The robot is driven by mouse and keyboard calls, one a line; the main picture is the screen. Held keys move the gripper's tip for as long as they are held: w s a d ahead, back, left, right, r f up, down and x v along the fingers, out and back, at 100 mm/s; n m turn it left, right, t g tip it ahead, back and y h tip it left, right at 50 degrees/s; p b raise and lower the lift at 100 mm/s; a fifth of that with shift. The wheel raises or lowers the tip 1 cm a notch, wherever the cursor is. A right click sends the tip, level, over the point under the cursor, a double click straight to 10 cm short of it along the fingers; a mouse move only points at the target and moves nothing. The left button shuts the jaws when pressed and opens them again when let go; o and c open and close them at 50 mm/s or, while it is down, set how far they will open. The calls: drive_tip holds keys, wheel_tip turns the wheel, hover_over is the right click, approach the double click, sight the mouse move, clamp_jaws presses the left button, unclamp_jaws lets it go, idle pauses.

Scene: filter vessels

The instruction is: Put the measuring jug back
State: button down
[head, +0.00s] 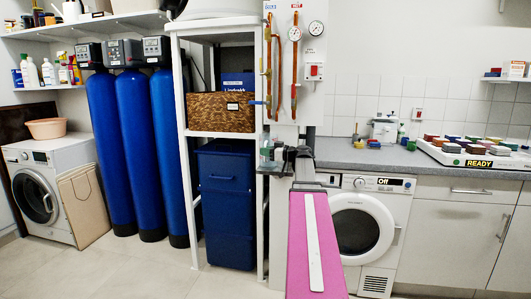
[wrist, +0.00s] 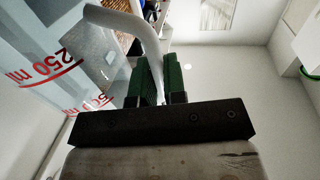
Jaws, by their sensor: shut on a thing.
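The measuring jug (wrist: 75,65) shows in the wrist view at upper left, clear with red 250 ml marks and a pale curved handle (wrist: 150,38). My gripper (wrist: 159,75) has its green fingers on both sides of the handle and is shut on it. The jug looks tilted in this view, and part of it lies outside the picture.
A grey worktop (head: 350,155) runs to the right, with a white tray marked READY (head: 440,152) holding several coloured blocks. A washing machine (head: 362,230) stands below. A white shelf rack (head: 180,120) with a blue bin (head: 226,215) stands left of my arm.

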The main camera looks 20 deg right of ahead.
drive_tip(key=c, duration=1.2)
unclamp_jaws()
drive_tip(key=v, duration=1.2)
drive_tip(key=s+a+f+m+g+h, duration=0.2)
drive_tip(key=a+f+m+g+h, duration=0.4)
drive_tip(key=a+f, duration=1.5)
drive_tip(key=s+a+f+m+g+h, duration=0.1)
drive_tip(key=s+a+f+g+h, duration=0.1)
drive_tip(key=s+f, duration=0.3)
drive_tip(key=s+a+f+m+g+h, duration=0.1)
drive_tip(key=s+a+f+g+h, duration=0.1)
drive_tip(key=s+a+f, duration=0.3)
drive_tip(key=s+a+f+m+g+h, duration=0.1)
drive_tip(key=s+a+f, duration=0.3)
drive_tip(key=f, duration=0.7)
drive_tip(key=shift+s+a+g+h, duration=0.15)
drive_tip(key=shift+s+g+h, duration=0.35)
drive_tip(key=shift+g+h, duration=0.4)
